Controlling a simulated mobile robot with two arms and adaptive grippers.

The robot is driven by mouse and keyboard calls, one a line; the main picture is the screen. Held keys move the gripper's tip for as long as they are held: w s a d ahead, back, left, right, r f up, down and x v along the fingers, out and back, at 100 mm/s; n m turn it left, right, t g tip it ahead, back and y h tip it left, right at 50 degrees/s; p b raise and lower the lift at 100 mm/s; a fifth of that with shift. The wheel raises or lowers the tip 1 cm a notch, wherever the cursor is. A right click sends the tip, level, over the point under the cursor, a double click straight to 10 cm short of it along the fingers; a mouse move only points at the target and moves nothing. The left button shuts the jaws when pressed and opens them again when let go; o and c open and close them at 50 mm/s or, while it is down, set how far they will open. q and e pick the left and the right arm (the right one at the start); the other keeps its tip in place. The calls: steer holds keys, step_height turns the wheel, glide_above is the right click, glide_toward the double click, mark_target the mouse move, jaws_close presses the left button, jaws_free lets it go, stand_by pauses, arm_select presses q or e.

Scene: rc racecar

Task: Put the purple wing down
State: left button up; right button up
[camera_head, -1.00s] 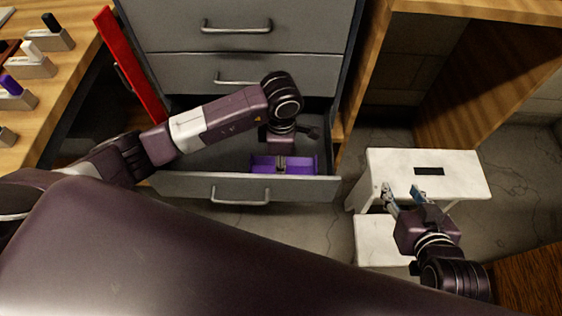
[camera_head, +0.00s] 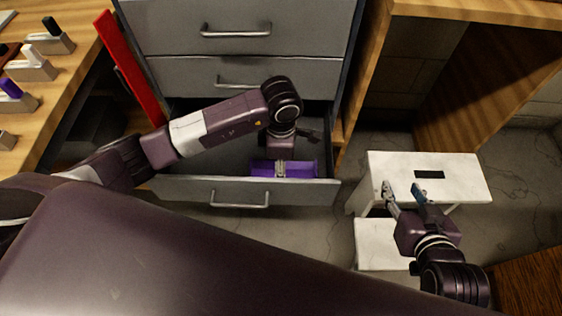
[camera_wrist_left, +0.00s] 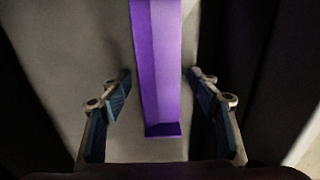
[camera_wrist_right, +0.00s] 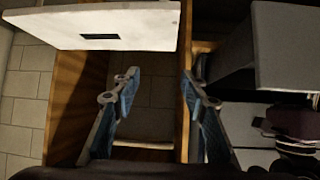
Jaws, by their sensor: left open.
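The purple wing (camera_head: 298,168) lies in the open bottom drawer (camera_head: 305,190) in the head view. The left wrist view shows it as a long purple bar (camera_wrist_left: 160,70) between the fingers, with gaps on both sides. My left gripper (camera_wrist_left: 160,85) is open around the wing and does not visibly touch it. In the head view my left gripper (camera_head: 281,168) is over the wing, its fingertips partly hidden. My right gripper (camera_head: 402,190) is open and empty beside the white step stool. The right wrist view also shows it (camera_wrist_right: 160,75) with nothing between its fingers.
The white step stool (camera_head: 470,172) stands right of the drawer cabinet. Two closed drawers (camera_head: 230,70) are above the open one. A red panel (camera_head: 130,70) leans at the left by a wooden bench (camera_head: 75,60) holding several small blocks with coloured tops.

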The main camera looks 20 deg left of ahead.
arm_select(q)
steer(key=shift+r, duration=0.1)
arm_select(e)
steer(key=shift+s, duration=0.1)
arm_select(q)
step_height(320, 180, up, 6)
steer(key=shift+f+p, duration=0.25)
steer(key=shift+p, duration=0.65)
step_height(320, 180, up, 7)
steer(key=p, duration=0.1)
steer(key=shift+f, duration=0.2)
arm_select(e)
steer(key=s+d+f+g+h, duration=0.1)
steer(key=s+d+f+g, duration=0.1)
steer(key=s, duration=0.5)
steer(key=s+d+f+g, duration=0.2)
steer(key=s+f+g, duration=0.3)
steer(key=s, duration=0.2)
steer(key=shift+d+h, duration=0.3)
steer(key=shift+h, duration=0.1)
